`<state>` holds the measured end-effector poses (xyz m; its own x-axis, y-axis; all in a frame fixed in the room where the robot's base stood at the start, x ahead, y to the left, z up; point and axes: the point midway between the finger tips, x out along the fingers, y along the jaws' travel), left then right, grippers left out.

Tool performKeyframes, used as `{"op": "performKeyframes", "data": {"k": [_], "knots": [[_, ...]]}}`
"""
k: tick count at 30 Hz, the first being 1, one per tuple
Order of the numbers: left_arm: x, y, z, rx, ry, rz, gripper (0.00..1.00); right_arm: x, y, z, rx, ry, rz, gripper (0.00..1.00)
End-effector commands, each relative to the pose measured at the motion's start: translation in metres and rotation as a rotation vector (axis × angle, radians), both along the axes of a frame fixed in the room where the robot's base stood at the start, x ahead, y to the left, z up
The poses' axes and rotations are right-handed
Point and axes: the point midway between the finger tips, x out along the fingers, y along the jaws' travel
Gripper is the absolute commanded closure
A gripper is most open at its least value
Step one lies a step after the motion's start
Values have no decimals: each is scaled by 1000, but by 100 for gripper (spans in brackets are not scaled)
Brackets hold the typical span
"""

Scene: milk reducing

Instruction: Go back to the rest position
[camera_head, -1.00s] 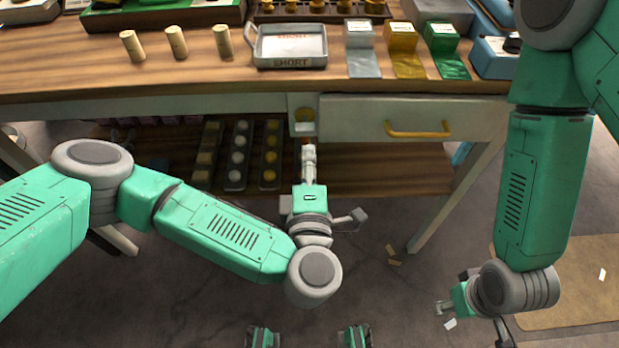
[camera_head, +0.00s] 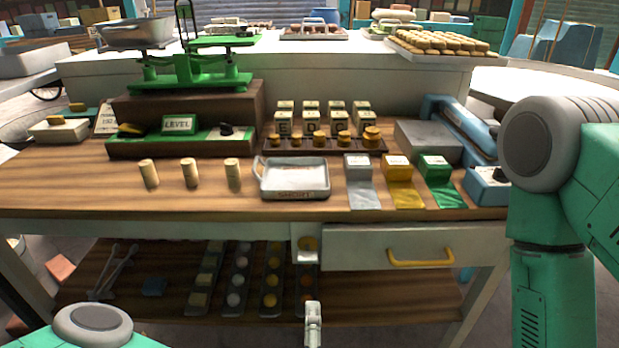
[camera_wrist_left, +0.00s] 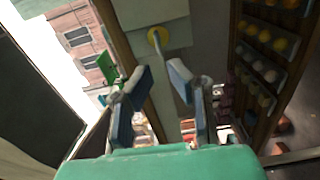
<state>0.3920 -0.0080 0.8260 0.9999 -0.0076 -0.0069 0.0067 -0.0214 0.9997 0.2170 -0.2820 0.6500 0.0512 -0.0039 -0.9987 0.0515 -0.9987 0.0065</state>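My left gripper (camera_head: 313,318) shows at the bottom middle of the head view, in front of the bench and below its worktop edge. In the left wrist view its two fingers (camera_wrist_left: 160,80) stand apart with nothing between them, so it is open and empty. A yellow round knob on a pale panel (camera_wrist_left: 158,38) shows beyond the fingertips. My right arm comes down the right side of the head view; its gripper is below the picture edge.
The wooden worktop (camera_head: 90,195) holds a white tray (camera_head: 296,178), wooden cylinders (camera_head: 191,172), coloured blocks (camera_head: 398,168) and a green balance scale (camera_head: 195,75). Below are a drawer with a yellow handle (camera_head: 421,257) and a shelf (camera_head: 400,293) with racks of round pieces (camera_head: 237,280).

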Motion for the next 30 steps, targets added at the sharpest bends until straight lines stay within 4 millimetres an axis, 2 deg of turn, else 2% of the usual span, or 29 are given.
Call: {"op": "performKeyframes", "data": {"k": [2, 5, 8, 9, 11, 12, 14, 15, 17, 18, 21, 24, 27, 30], "knots": [[-4, -9, -1, 23, 2, -55, 84, 0, 0, 0, 0, 0, 0, 60], [-22, -35, -10, 105, 17, -243, 84, 0, 0, 0, 0, 1, 0, 60], [-58, -59, -41, 277, 67, -537, 84, 0, 0, 0, 0, 1, 0, 60], [-76, -60, -60, 366, 104, -663, 84, 0, 0, 0, 0, 1, 0, 60], [-102, -48, -93, 512, 179, -836, 84, 0, 0, 0, 0, 1, 0, 60], [-118, -32, -115, 609, 239, -934, 84, -1, 0, 0, 0, 1, 0, 60], [-135, 1, -144, 741, 340, -1047, 84, 0, 0, 0, 0, 1, 0, 60], [-144, 26, -159, 822, 410, -1105, 84, -1, 0, 0, 0, 1, 0, 60], [-153, 68, -177, 929, 523, -1167, 84, 0, 0, 0, 0, 1, 0, 60], [-158, 98, -185, 993, 601, -1197, 84, 0, 0, 0, 0, 1, 0, 60], [-165, 168, -193, 1122, 790, -1228, 84, 0, 0, 0, 0, 1, 0, 60], [-170, 225, -189, 1200, 952, -1222, 84, 0, 0, 0, 0, 1, 0, 60], [-174, 263, -182, 1241, 1067, -1206, 84, 0, 0, 0, 0, 1, 0, 60], [-177, 283, -176, 1256, 1133, -1191, 84, 0, 0, 0, 0, 1, 0, 60]]}}
